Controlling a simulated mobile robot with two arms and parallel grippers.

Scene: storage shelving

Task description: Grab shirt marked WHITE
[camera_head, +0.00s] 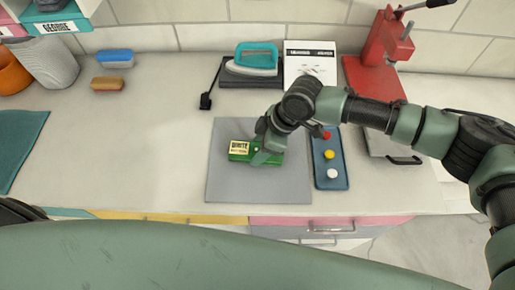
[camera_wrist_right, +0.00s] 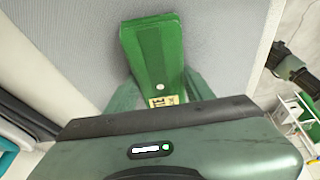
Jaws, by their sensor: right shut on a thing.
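A green folded shirt (camera_head: 239,157) with a cream label reading WHITE lies on the grey mat (camera_head: 225,185) on the counter. My right gripper (camera_head: 265,155) reaches down over the shirt's right end and is shut on it. In the right wrist view the green shirt (camera_wrist_right: 155,50) sits between the two green fingers (camera_wrist_right: 160,90), and part of its label shows close to the palm. I cannot tell whether the shirt is lifted off the mat. My left gripper is not in view.
A blue tray (camera_head: 331,173) with red, yellow and white buttons lies right of the mat. An iron (camera_head: 255,60) on its stand, a paper sheet (camera_head: 311,62) and a red press (camera_head: 378,55) stand behind. Brushes (camera_head: 107,83) lie back left.

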